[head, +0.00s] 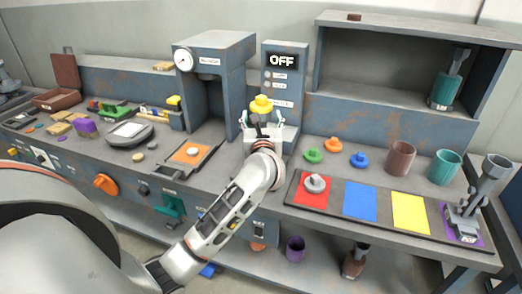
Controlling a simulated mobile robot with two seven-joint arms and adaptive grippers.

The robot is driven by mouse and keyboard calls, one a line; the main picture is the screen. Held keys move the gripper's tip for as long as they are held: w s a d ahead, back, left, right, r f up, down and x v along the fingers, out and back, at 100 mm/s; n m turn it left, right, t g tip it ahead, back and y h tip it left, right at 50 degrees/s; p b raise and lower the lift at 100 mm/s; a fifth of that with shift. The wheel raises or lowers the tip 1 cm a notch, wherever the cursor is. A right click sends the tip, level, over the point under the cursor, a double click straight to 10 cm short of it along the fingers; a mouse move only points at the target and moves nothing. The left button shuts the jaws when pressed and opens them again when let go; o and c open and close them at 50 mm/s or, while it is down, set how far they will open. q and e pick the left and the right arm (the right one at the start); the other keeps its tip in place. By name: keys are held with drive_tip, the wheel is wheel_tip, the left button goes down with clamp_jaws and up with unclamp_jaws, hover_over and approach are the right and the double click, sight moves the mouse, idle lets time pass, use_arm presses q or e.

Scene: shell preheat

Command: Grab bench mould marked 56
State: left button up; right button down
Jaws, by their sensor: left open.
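I cannot read a 56 on anything in the head view, so I cannot tell which piece is the bench mould. My left gripper (262,119) is open in front of the grey OFF cabinet (285,62). A yellow knobbed piece (261,103) shows just beyond its fingertips; I cannot tell whether they touch. Green (313,156), orange (333,144) and blue (359,160) knobbed pieces stand on the bench to its right. A grey knobbed piece (316,184) sits on the red square. My right gripper is not in view.
A brown cup (400,158) and a teal cup (444,167) stand at the right. A tall grey tool (489,172) stands at the mat's right end. The blue (360,201) and yellow (410,213) squares are bare. A press (215,55) stands left of the cabinet.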

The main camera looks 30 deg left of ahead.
use_arm(q)
drive_tip(key=shift+x, duration=1.45)
clamp_jaws()
drive_tip(key=shift+r, duration=0.1)
drive_tip(key=shift+r, duration=0.1)
